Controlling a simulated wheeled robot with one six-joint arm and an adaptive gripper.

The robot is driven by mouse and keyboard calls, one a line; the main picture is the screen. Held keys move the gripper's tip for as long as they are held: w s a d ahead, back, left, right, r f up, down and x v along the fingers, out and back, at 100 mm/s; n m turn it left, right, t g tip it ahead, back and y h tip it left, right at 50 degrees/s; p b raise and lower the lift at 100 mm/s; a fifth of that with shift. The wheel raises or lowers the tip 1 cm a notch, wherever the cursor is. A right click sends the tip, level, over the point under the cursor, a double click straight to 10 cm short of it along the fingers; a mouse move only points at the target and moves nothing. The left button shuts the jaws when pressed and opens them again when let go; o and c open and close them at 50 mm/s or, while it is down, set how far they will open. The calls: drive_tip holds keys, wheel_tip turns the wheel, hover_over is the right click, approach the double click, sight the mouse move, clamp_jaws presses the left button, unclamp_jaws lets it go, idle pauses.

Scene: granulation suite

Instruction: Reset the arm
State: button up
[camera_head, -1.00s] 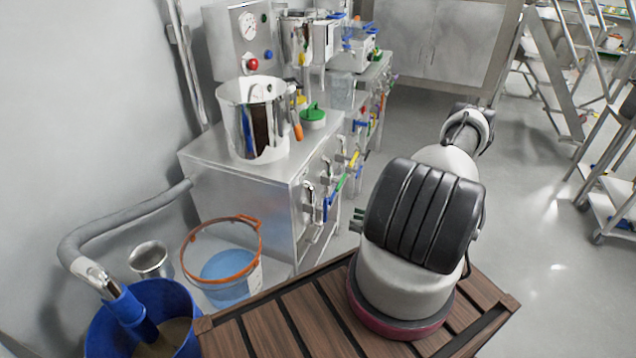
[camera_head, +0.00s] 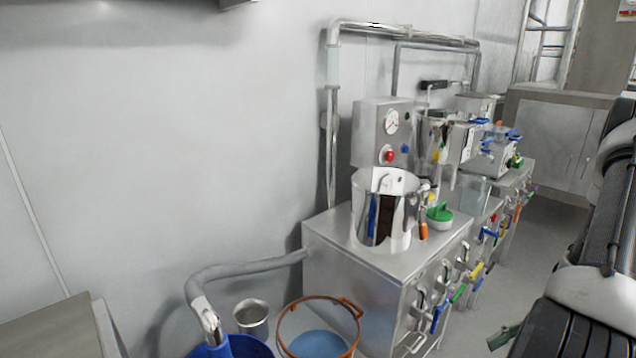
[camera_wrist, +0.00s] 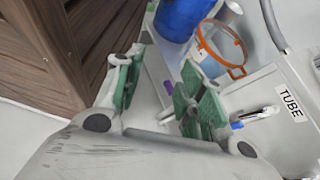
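My gripper (camera_wrist: 158,95) shows in the wrist view with its two green-padded fingers spread apart and nothing between them. In that view it hangs above the floor, between a brown slatted wooden surface at the left and a steel cabinet at the right. In the head view my arm is at the right edge, dark and grey, raised and partly cut off. A green piece at the lower right of that view looks like a fingertip of my gripper (camera_head: 504,337); the rest of the gripper is hidden there.
A steel cabinet (camera_head: 345,275) with colored handles carries a steel pot (camera_head: 384,222) and a gauge box (camera_head: 376,130). A clear bucket with an orange rim (camera_head: 318,345), a blue drum (camera_wrist: 181,18) and a steel beaker (camera_head: 251,316) stand beside it. A wall lies left.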

wheel_tip(320, 180, up, 22)
drive_tip(key=n+g+h, duration=0.2)
drive_tip(key=n+h, duration=0.8)
drive_tip(key=s+a+r+n+t+h, duration=0.2)
drive_tip(key=a+r+n+t, duration=0.4)
drive_tip(key=a+r, duration=0.3)
wheel_tip(320, 180, up, 5)
drive_tip(key=shift+a+f+t, duration=0.2)
drive_tip(key=shift+t, duration=0.2)
drive_tip(key=shift+w, duration=0.1)
